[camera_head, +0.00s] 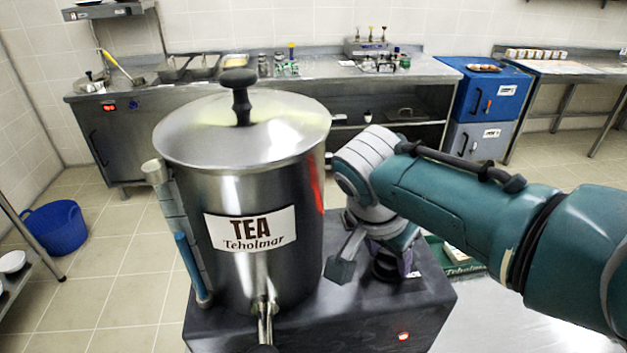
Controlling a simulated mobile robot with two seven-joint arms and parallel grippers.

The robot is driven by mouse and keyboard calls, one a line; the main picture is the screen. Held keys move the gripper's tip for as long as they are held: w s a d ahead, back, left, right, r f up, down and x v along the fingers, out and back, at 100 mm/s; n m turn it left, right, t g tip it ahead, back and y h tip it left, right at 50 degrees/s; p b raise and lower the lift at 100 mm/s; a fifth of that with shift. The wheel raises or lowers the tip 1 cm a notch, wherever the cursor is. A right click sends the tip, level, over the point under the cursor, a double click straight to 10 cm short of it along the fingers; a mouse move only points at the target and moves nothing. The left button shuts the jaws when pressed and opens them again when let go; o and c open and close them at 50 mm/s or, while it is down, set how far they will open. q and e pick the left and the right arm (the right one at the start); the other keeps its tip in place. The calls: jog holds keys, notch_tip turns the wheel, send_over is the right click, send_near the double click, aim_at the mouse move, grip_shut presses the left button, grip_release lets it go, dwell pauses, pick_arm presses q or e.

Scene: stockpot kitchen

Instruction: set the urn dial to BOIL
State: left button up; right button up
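The steel urn (250,190) has a lid with a black knob and a "TEA Teholmar" label. It stands upright on a dark base block (330,322). A small dark round part (385,270), perhaps the dial, sits on the base right of the urn. My gripper hides much of it, and I cannot read any marking or setting. My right gripper (372,262) points down around this part. One finger stands apart to its left; the other is mostly hidden behind the hand. The gripper looks open. My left gripper is out of view.
A small orange lamp (404,335) glows on the base front. A tap (264,315) sticks out at the urn's front, and a blue-tipped upright tube (190,262) runs along its left side. A steel counter (340,68), blue cabinets (490,95) and a blue tub (56,228) stand farther off.

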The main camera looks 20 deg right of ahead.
jog(key=o, duration=0.5)
jog(key=shift+c, duration=0.2)
jog(key=p+v, duration=0.2)
jog(key=v, duration=0.8)
jog(key=shift+s+d, duration=0.1)
